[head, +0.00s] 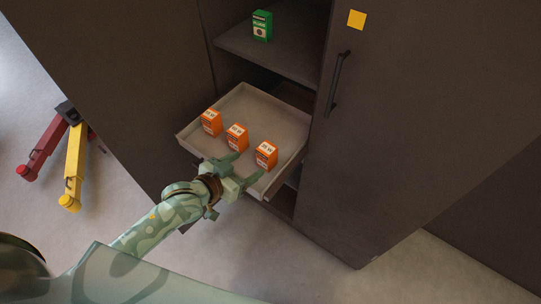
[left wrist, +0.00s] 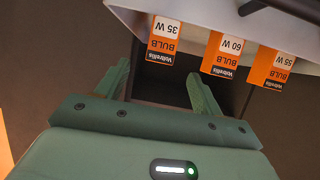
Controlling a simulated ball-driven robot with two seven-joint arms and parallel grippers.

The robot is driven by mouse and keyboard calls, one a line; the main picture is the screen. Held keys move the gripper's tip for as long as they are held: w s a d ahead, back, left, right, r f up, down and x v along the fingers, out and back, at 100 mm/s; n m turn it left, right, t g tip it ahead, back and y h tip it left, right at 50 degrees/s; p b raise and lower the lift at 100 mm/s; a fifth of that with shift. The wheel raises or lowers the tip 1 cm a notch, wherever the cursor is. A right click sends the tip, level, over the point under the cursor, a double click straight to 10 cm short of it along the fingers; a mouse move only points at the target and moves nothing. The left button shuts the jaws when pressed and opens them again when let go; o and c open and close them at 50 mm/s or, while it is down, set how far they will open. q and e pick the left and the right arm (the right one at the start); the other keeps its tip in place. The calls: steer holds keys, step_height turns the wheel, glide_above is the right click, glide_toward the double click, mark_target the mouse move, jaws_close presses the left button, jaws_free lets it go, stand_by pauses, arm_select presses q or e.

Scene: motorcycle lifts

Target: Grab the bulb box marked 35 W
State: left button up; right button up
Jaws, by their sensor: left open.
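Three orange-and-white bulb boxes stand in a row in a pulled-out tray. In the left wrist view the labels appear upside down. The box marked 35 W (left wrist: 163,38) is leftmost there, beside the 60 W box (left wrist: 223,54) and the 55 W box (left wrist: 272,66). In the head view the 35 W box (head: 266,155) is the rightmost, nearest one. My left gripper (head: 247,166) is open and empty, with its fingers pointing at the 35 W box, apart from it. In the left wrist view this box shows beyond the gap between the fingertips (left wrist: 158,72). My right gripper is out of view.
The light tray (head: 245,98) has a low rim and juts from a dark cabinet. A green box (head: 262,25) stands on the shelf (head: 275,55) above. A door with a handle (head: 338,84) is at right. Red and yellow stands (head: 73,165) are at left.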

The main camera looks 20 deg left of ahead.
mark_target(262, 156)
arm_select(q)
steer(key=b+x, duration=0.1)
steer(key=x, duration=0.4)
steer(key=shift+s+a+f, duration=0.1)
steer(key=shift+f, duration=0.05)
steer(key=b+x, duration=0.2)
steer(key=x, duration=0.3)
steer(key=shift+b, duration=0.4)
steer(key=shift+w, duration=0.2)
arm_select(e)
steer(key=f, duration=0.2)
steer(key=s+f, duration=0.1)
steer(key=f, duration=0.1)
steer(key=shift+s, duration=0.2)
arm_select(q)
steer(key=c, duration=1.1)
